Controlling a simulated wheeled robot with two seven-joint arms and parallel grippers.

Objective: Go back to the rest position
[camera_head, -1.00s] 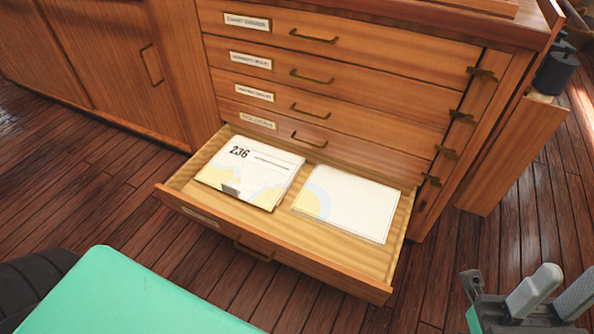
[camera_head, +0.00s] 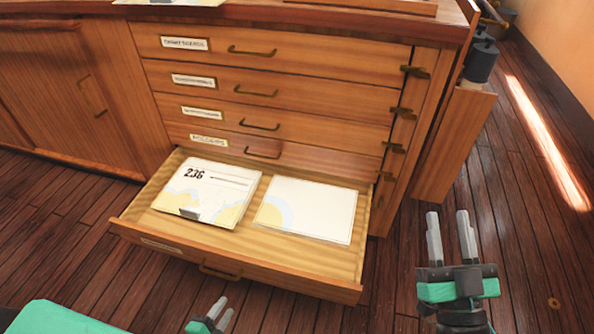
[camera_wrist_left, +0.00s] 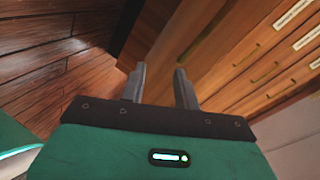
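My left gripper (camera_head: 213,313) is at the bottom of the head view, in front of the open drawer. In the left wrist view its two fingers (camera_wrist_left: 159,85) stand apart with nothing between them. My right gripper (camera_head: 448,238) is at the lower right of the head view, right of the drawer and over the floor. Its fingers are apart and empty.
The bottom drawer (camera_head: 236,277) of the wooden cabinet (camera_head: 290,70) is pulled out. It holds a chart marked 236 (camera_head: 208,193) and a second chart (camera_head: 308,209) beside it. The drawers above are shut.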

